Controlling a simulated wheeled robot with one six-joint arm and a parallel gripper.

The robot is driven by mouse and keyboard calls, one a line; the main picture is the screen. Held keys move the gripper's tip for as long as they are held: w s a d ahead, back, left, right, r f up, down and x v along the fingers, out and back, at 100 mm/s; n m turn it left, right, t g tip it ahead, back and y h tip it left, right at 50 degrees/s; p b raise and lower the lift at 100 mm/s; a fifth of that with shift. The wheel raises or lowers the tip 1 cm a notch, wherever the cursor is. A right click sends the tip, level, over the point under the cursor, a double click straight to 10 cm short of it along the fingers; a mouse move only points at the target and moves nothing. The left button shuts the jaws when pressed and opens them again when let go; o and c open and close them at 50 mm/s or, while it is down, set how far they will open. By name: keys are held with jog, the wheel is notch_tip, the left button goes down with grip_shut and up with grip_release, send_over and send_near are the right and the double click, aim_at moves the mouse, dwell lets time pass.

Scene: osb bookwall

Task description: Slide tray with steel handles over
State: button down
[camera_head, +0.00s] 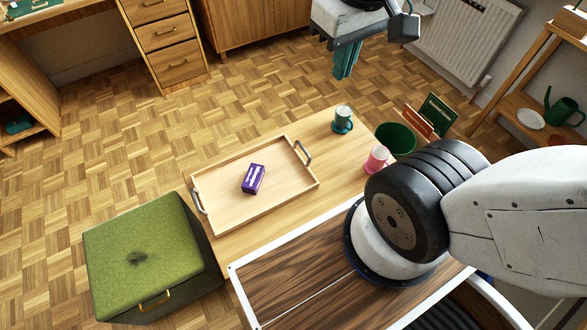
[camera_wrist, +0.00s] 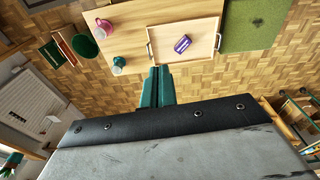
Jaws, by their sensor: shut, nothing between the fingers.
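The wooden tray (camera_head: 232,213) with two steel handles lies on a light wood table (camera_head: 240,244). One handle (camera_head: 303,152) is at its right end and the other (camera_head: 199,201) at its left end. A purple box (camera_head: 253,179) lies inside the tray. My gripper (camera_head: 344,73) is shut and empty, up and away from the tray, beyond the table's far edge. In the wrist view my gripper (camera_wrist: 157,68) shows its green fingers together, near the tray (camera_wrist: 184,58) in the picture; the height gap is hard to tell there.
A teal mug (camera_head: 342,121) and a pink mug (camera_head: 376,160) stand on the table right of the tray. A green bin (camera_head: 396,139) is beyond them. A green-topped stool (camera_head: 142,252) stands at the table's left end. Parquet floor beyond the table is clear.

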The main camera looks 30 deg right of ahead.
jog(key=w+f+n, duration=0.3)
jog(key=w+f, duration=0.2)
jog(key=w, duration=0.5)
jog(key=n+g, duration=0.1)
jog(key=n, duration=1)
send_over(302, 172)
jog(key=w+a, duration=0.1)
jog(key=a, duration=0.3)
notch_tip(302, 172, down, 48)
notch_tip(302, 172, down, 10)
jog(key=shift+d+r, duration=0.1)
jog(key=shift+d, duration=0.05)
jog(key=d, duration=0.3)
jog(key=shift+s, duration=0.35)
jog(key=shift+s+d, duration=0.1)
jog(key=shift+d, duration=0.35)
